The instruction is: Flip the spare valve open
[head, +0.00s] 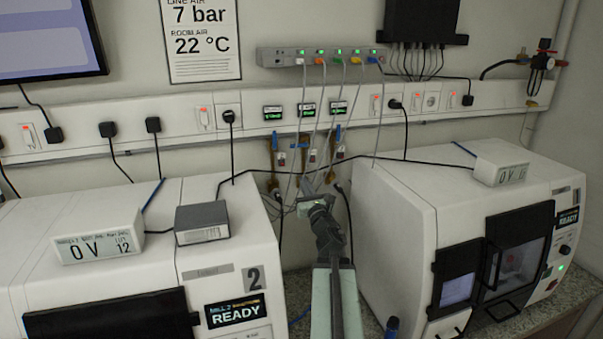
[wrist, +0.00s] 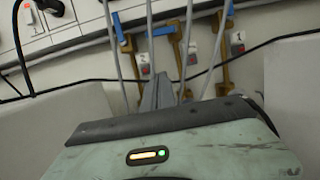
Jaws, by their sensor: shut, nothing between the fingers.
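Three brass valves with blue handles are on the wall between the two machines. In the wrist view the left valve (wrist: 127,55) has its handle upright, the middle valve (wrist: 177,50) has its handle lying sideways, and the right valve (wrist: 227,45) has its handle upright. They also show in the head view, partly behind cables. I cannot tell from the labels which is the spare. My gripper (head: 318,203) is shut and empty, in front of and below the valves, apart from them. Its fingers also show in the wrist view (wrist: 165,92).
White machines stand left (head: 160,250) and right (head: 400,215) of my arm. Grey cables hang from a hub (head: 320,56) across the valves. A grey box (head: 201,222) sits on the left machine.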

